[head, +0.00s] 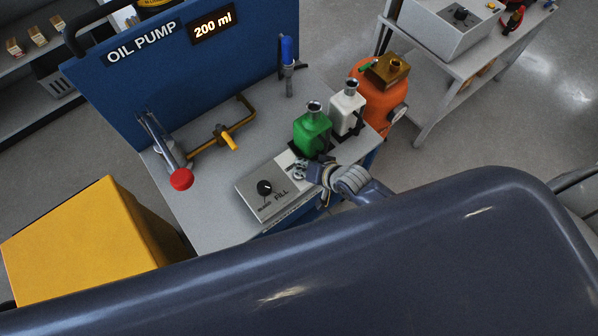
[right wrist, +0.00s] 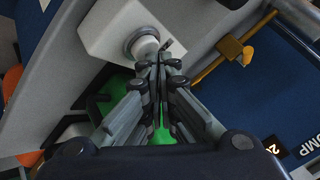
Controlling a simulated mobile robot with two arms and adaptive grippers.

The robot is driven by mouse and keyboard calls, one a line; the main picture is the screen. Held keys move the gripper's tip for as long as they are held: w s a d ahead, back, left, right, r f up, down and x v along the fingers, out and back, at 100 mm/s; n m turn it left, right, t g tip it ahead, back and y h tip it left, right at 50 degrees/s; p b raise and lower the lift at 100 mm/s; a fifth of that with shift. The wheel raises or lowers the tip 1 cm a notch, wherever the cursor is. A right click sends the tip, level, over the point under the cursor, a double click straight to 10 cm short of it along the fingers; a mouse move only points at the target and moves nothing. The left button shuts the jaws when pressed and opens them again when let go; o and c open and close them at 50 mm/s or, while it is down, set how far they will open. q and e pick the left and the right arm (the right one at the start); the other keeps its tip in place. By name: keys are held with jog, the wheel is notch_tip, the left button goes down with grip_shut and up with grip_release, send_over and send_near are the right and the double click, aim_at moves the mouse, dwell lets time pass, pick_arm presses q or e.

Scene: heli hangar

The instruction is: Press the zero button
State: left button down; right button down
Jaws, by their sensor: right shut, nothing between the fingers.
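In the right wrist view, a round pale button (right wrist: 145,46) in a grey ring sits on a light box (right wrist: 112,28). No zero label is readable on it. My right gripper (right wrist: 160,64) is shut and empty, its fingertips right beside the button's edge; I cannot tell whether they touch it. In the head view, my right gripper (head: 304,172) is at the right end of the grey control box (head: 260,208), in front of the green can, and the button cannot be made out there. The display (head: 212,24) reads 200 ml. My left gripper is not in view.
The control box has a black knob (head: 264,187) marked FILL. A green can (head: 312,130), a white can (head: 346,108) and an orange container (head: 384,98) stand close by. A red-knobbed lever (head: 180,179) and a yellow-handled valve (head: 228,140) are farther left on the bench.

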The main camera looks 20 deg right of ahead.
jog(key=shift+f, duration=0.35)
jog(key=shift+r, duration=0.1)
dwell(0.4)
jog(key=shift+r+p, duration=0.75)
jog(key=shift+p, duration=0.15)
jog(key=shift+r, duration=0.1)
notch_tip(320, 180, up, 5)
jog(key=p, duration=0.5)
dwell(0.4)
